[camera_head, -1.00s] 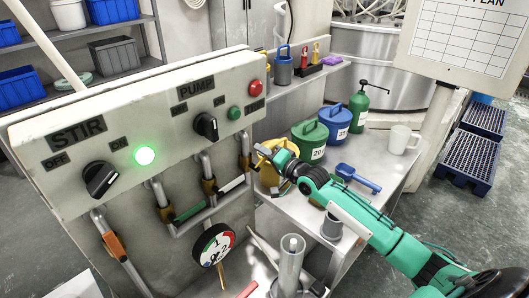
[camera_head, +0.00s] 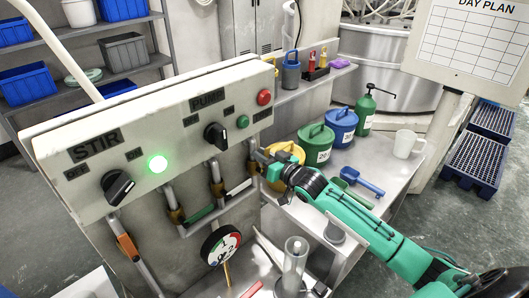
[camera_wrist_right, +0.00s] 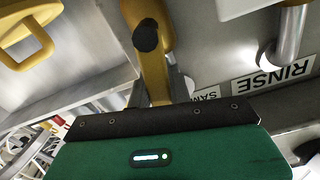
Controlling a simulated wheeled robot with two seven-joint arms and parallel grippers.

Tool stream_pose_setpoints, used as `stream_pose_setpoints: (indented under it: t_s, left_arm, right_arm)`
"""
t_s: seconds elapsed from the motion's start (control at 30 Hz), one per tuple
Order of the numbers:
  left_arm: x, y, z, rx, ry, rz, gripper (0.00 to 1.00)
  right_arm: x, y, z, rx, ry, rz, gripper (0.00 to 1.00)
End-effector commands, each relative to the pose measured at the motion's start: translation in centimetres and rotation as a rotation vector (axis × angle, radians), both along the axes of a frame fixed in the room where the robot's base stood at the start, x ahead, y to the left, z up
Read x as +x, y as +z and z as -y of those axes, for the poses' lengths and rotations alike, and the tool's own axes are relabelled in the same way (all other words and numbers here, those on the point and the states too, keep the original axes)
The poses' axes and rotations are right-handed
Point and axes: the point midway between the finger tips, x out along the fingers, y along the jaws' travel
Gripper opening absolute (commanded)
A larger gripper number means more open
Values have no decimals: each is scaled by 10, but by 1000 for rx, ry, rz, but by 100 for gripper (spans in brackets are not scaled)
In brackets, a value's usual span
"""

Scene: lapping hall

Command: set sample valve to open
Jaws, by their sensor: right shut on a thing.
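The sample valve is at the right end of the row of valves under the panel. Its yellow handle (camera_wrist_right: 152,65) shows in the right wrist view, beside a partly covered label starting "SAM" (camera_wrist_right: 207,95). My right gripper (camera_head: 264,161) is at this valve, shut on the handle; its fingers are mostly hidden in both views. In the head view the gripper and wrist cover most of the valve, so I cannot tell its exact angle. My left gripper is not in view.
The panel (camera_head: 75,180) carries STIR and PUMP knobs and a lit green lamp (camera_head: 158,164). Left of the gripper are valves with white (camera_head: 239,187), green (camera_head: 201,214) and orange (camera_head: 127,246) handles. A yellow can (camera_head: 287,150) stands close behind the gripper, with a green can (camera_head: 316,144) beyond.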

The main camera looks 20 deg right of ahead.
Motion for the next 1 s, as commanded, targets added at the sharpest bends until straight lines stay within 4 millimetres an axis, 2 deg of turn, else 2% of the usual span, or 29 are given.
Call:
stream_pose_setpoints:
  t_s: [0.3,0.87,0.9,0.97,1.0]
  left_arm:
    - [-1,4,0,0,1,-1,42]
    - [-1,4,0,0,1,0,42]
    - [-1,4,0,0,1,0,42]
    - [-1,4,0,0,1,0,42]
    - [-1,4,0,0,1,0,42]
  right_arm:
    - [-3,0,-6,-115,0,38,0]
    - [-3,-1,-8,-138,1,45,0]
    - [-3,-1,-8,-138,1,45,28]
    - [-3,-1,-8,-138,0,46,39]
    - [-3,-1,-8,-138,0,46,42]
